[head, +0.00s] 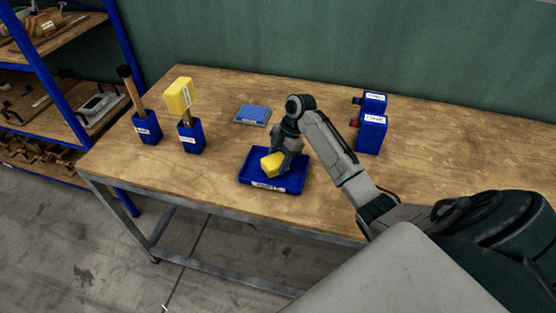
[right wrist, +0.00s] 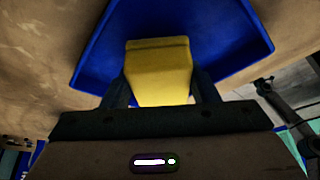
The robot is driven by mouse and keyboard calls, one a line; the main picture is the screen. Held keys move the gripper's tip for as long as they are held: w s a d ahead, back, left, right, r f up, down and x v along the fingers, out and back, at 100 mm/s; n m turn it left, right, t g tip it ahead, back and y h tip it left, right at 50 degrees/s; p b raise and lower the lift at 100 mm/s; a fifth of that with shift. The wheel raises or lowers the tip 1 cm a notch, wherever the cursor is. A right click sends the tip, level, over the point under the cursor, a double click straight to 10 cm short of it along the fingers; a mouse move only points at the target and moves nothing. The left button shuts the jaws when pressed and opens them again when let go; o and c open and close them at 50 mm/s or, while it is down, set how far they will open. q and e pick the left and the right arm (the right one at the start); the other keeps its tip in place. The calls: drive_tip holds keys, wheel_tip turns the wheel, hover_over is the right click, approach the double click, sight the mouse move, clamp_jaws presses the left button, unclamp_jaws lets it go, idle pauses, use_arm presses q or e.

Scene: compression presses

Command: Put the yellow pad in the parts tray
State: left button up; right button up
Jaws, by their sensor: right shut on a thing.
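The yellow pad (head: 272,163) is in my right gripper (head: 283,152), over the blue parts tray (head: 291,187) on the wooden table. In the right wrist view the yellow pad (right wrist: 158,68) sits between the two fingers of the right gripper (right wrist: 158,92), which are shut on it. The blue tray (right wrist: 97,58) lies behind and around it in that view. I cannot tell whether the pad touches the tray floor. A label is on the tray's front wall. My left gripper is not in view.
Two blue holders stand at the left, one with a wooden-handled tool (head: 132,88), one with a yellow-headed mallet (head: 179,95). A blue block on a grey base (head: 253,114) lies behind the tray. Blue labelled boxes (head: 370,133) stand at the right. The front left of the table is clear.

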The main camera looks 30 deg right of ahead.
drive_tip(key=shift+f, duration=0.5)
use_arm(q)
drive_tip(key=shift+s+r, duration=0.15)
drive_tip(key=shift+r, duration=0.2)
use_arm(e)
drive_tip(key=shift+f, duration=0.25)
drive_tip(key=shift+f, duration=0.1)
drive_tip(key=o, duration=1)
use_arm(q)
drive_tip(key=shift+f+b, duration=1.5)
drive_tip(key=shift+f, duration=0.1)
use_arm(e)
drive_tip(key=v, duration=1.2)
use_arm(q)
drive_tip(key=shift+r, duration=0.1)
use_arm(e)
drive_tip(key=shift+r, duration=0.25)
